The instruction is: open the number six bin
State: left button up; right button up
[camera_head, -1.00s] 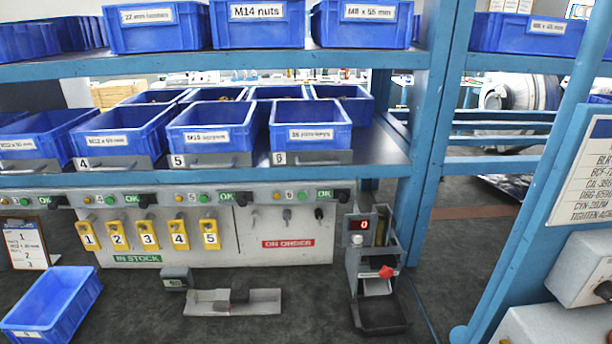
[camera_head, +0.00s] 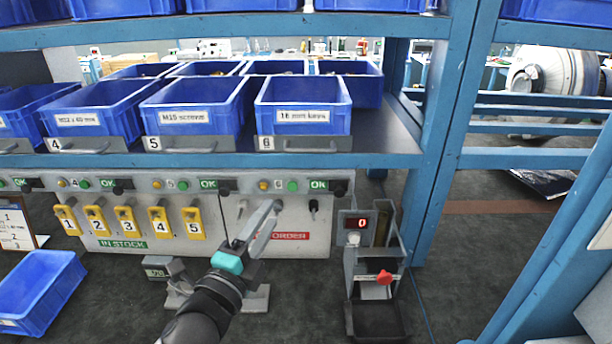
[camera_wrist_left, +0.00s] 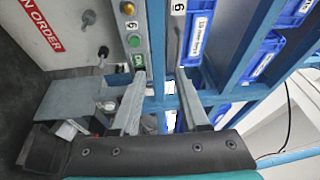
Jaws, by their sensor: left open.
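The number six bin (camera_head: 302,95) is a blue open-topped bin on the middle shelf, rightmost of its front row. Its grey front plate (camera_head: 278,148) carries a 6 and a bar handle (camera_head: 305,147). It stands level with bin five beside it. My left gripper (camera_head: 268,216) is open and empty, in front of the grey panel below the bin and left of its handle. In the left wrist view the open fingers (camera_wrist_left: 160,82) point toward the shelf edge, and the bin's 6 plate (camera_wrist_left: 176,38) shows turned sideways beyond them. My right gripper is out of view.
A grey panel (camera_head: 195,252) with lamps, OK signs and yellow numbered tags hangs under the shelf. A grey stand (camera_head: 359,285) with a red knob and a display reading 0 stands right of it. A blue post (camera_head: 437,130) borders the shelf on the right.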

pick_arm(q)
jog(key=w+d+r+m, duration=0.1)
jog(key=w+d+r, duration=0.1)
jog(key=w, duration=0.4)
jog(key=w+d+r+h, duration=0.1)
jog(key=w+d+r, duration=0.2)
jog(key=w+d, duration=0.2)
jog(key=shift+w+r+m, duration=0.3)
jog(key=shift+w+m, duration=0.1)
jog(key=shift+w, duration=0.75)
grip_shut()
dwell(0.7)
